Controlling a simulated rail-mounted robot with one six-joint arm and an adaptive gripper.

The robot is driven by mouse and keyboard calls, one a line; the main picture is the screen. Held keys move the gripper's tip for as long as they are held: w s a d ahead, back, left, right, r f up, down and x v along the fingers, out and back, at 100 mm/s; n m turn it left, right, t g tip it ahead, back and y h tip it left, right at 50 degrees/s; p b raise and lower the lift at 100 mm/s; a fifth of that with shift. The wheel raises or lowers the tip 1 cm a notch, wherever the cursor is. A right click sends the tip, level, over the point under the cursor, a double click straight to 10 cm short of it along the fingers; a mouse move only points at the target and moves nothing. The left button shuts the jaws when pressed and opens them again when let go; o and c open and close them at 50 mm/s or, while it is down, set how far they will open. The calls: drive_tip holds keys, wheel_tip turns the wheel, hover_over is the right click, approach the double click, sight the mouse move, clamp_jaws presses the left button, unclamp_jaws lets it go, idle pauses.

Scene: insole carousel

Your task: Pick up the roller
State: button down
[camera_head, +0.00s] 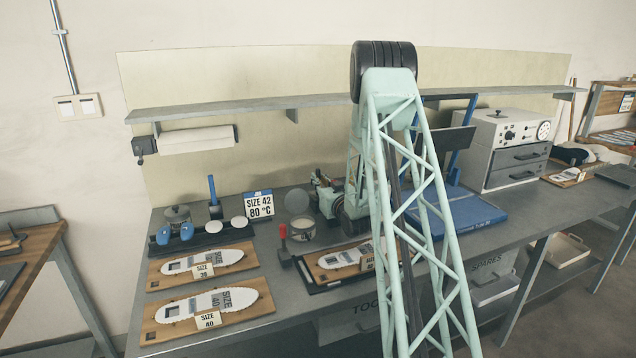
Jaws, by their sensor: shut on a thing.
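My pale green lattice arm rises through the middle of the view and bends at a black joint, and its wrist reaches down to the bench behind it. My gripper (328,198) is partly hidden by the arm, low over the middle of the bench. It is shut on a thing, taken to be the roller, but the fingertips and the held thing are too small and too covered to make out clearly. A red-handled tool (283,238) stands upright on the bench, left of the gripper and apart from it.
Insole boards (150,333) lie at the front left and near the arm. A size 42 sign (259,205), a tin (302,230) and a blue-handled tool (213,192) stand behind. A blue press (470,212) and a white oven (505,145) are right. A shelf (250,107) runs above.

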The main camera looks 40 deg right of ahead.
wheel_tip(320, 180, up, 17)
drive_tip(key=p, duration=0.3)
idle(0.4)
drive_tip(key=shift+s+r, duration=0.15)
idle(0.6)
